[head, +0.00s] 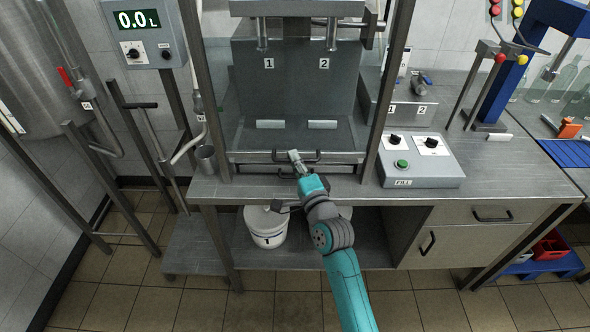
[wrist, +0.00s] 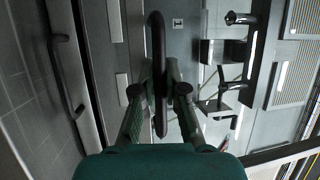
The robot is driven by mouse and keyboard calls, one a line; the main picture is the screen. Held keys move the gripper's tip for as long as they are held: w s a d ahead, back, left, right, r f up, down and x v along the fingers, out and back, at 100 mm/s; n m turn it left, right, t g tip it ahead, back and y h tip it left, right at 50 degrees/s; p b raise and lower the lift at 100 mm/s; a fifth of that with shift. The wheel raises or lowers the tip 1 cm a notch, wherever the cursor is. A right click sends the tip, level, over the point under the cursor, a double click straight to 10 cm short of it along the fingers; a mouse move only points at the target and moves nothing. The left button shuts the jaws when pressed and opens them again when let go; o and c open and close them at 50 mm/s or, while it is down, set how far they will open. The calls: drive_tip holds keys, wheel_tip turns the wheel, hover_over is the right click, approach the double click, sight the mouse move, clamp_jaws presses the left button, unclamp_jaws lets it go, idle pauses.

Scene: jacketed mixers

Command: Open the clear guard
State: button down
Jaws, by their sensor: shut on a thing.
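The clear guard (head: 248,95) is a see-through panel between two dark uprights at the filling station in the head view. It is down, with its lower edge just above the bench's front edge. A black bar handle (head: 313,156) runs along its lower edge. My gripper (head: 297,160) is at the middle of this handle. In the wrist view the handle (wrist: 157,35) stands as a dark vertical bar, and my gripper (wrist: 160,88) is shut on it with one finger on each side.
A control box marked FILL (head: 420,162) sits on the bench right of the guard. White buckets (head: 267,228) stand on the shelf below. A metal cup (head: 206,158) is by the left upright. A drawer handle (head: 492,215) sticks out at the right.

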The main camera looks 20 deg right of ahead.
wheel_tip(320, 180, up, 27)
idle(0.4)
drive_tip(key=c, duration=1.2)
unclamp_jaws()
drive_tip(key=shift+f, duration=0.1)
drive_tip(key=v, duration=1.2)
